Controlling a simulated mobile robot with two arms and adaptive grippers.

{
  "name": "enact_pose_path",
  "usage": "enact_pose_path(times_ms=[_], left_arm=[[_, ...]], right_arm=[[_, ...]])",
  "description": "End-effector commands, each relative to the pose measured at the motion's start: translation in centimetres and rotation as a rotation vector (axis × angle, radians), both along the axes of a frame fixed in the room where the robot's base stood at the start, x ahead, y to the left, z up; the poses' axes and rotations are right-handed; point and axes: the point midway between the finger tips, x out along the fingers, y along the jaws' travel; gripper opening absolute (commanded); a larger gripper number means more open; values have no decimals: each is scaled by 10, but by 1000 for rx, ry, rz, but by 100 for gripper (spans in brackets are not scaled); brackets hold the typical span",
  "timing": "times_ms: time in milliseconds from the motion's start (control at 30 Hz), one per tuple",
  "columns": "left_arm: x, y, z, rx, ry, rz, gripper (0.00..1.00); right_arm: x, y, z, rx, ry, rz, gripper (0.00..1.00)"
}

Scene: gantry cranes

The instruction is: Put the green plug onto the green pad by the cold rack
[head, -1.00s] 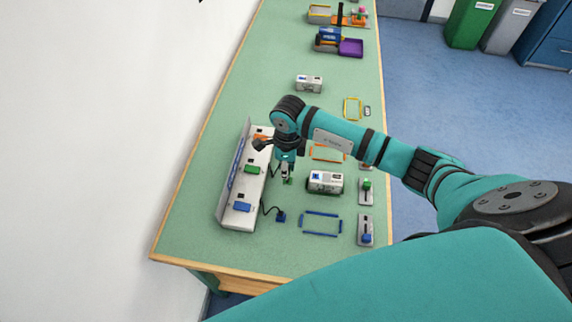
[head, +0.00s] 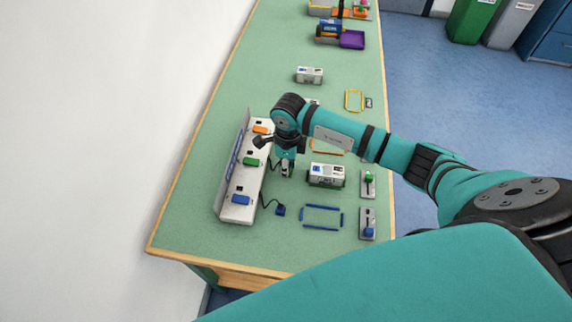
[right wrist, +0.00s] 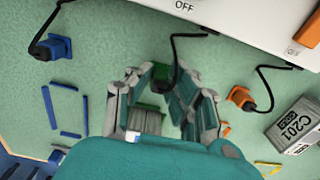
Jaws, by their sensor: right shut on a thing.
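My right gripper (head: 286,172) is low over the green bench, between the long white strip unit and a white and grey box (head: 326,175). In the right wrist view its fingers (right wrist: 165,98) are closed around the green plug (right wrist: 163,76), whose black cable curves up towards the strip. The fingers and wrist hide part of the plug. I cannot make out the green pad clearly; a strip of green (right wrist: 149,107) shows between the fingers, beside a grey ribbed box (right wrist: 147,122). My left gripper is not in view.
The strip unit (head: 236,210) has orange, green and blue switches. A blue plug (head: 280,210) lies near a blue frame (head: 322,228). An orange plug (right wrist: 241,96) and box C201 (right wrist: 295,126) are right of the fingers. Lever plates (head: 367,223) line the bench's right edge.

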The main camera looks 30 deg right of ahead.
Motion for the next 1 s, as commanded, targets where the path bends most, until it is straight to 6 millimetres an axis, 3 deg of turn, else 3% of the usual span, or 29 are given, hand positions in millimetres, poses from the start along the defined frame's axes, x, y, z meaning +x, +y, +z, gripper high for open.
enact_pose_path(times_ms=[1000], left_arm=[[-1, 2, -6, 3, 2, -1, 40]], right_arm=[[-1, 0, -3, 0, 0, -1, 0]])
